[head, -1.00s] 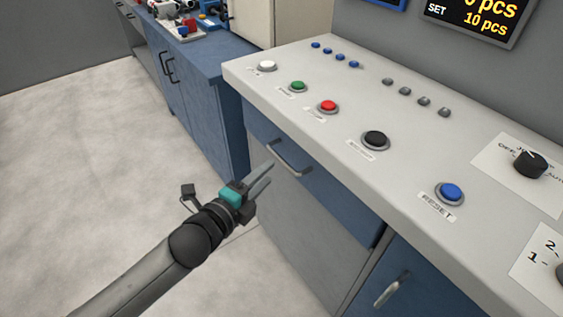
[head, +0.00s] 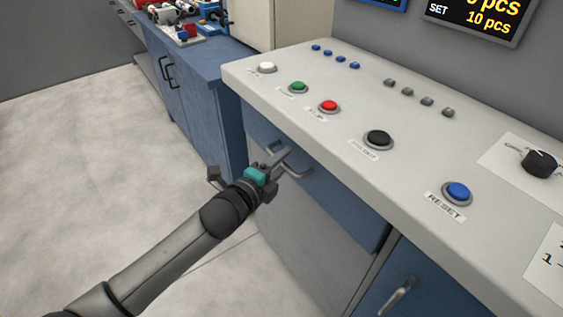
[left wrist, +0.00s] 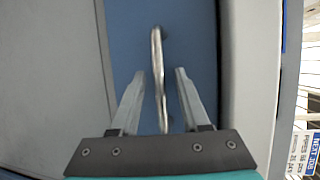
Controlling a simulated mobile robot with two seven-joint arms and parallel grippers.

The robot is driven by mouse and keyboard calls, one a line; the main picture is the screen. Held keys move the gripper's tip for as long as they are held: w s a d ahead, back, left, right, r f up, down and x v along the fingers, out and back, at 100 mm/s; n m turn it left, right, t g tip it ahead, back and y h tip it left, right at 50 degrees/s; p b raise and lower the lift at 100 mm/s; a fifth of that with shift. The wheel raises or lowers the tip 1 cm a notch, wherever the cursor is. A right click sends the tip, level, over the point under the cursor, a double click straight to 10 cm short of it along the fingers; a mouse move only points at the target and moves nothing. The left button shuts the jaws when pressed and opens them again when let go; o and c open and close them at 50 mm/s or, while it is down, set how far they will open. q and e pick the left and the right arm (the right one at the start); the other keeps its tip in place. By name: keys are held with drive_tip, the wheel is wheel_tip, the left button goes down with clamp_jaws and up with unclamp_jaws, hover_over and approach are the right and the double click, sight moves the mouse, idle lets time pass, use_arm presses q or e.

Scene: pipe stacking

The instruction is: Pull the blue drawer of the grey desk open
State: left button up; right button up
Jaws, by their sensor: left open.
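The blue drawer (head: 335,202) sits under the top of the grey desk (head: 290,69), its front flush with the desk as far as I can see. Its metal bar handle (head: 298,173) is partly covered by my left gripper (head: 281,160) in the head view. In the left wrist view, the handle (left wrist: 157,75) runs between the two open fingers (left wrist: 157,92) against the blue drawer front (left wrist: 190,40). The fingers stand on either side of it, and I see a gap on each side. My right gripper is not in view.
The desk top carries buttons, including a red one (head: 329,106) and a blue reset one (head: 457,192). Below right is another blue front with a handle (head: 397,296). A blue cabinet (head: 190,95) stands behind left. The floor (head: 90,150) at left is clear.

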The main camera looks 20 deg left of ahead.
use_arm(q)
clamp_jaws()
idle(1.4)
